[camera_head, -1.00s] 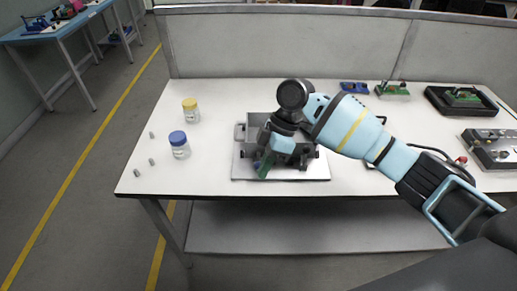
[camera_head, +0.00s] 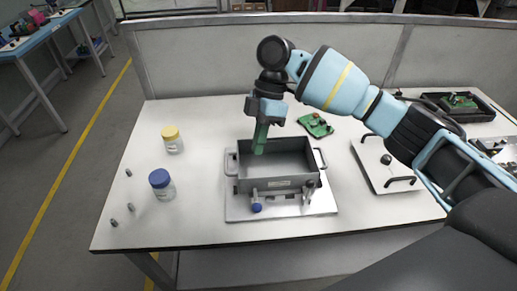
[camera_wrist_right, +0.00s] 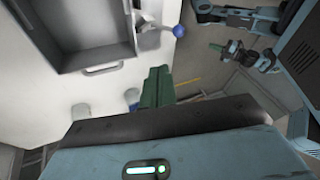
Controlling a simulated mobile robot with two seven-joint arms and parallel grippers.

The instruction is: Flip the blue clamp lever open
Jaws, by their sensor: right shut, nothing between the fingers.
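The blue clamp lever shows as a blue ball knob (camera_head: 256,207) on a short metal arm at the front of the grey box, low over its base plate. In the right wrist view the blue knob (camera_wrist_right: 179,30) sticks out from the box wall, clear of my fingers. My right gripper (camera_head: 260,138) has green fingers pointing down near the left part of the grey box (camera_head: 276,184). The fingers (camera_wrist_right: 157,88) are shut and empty, apart from the lever. What looks like my left gripper (camera_wrist_right: 224,48) shows small in the wrist view; its opening is unclear.
A blue-capped jar (camera_head: 161,185) and a yellow-capped jar (camera_head: 172,140) stand left of the box, with small grey pieces nearby. A green board (camera_head: 315,125) lies behind the box. A pale plate with dark handles (camera_head: 372,178) lies to the right. The front table strip is clear.

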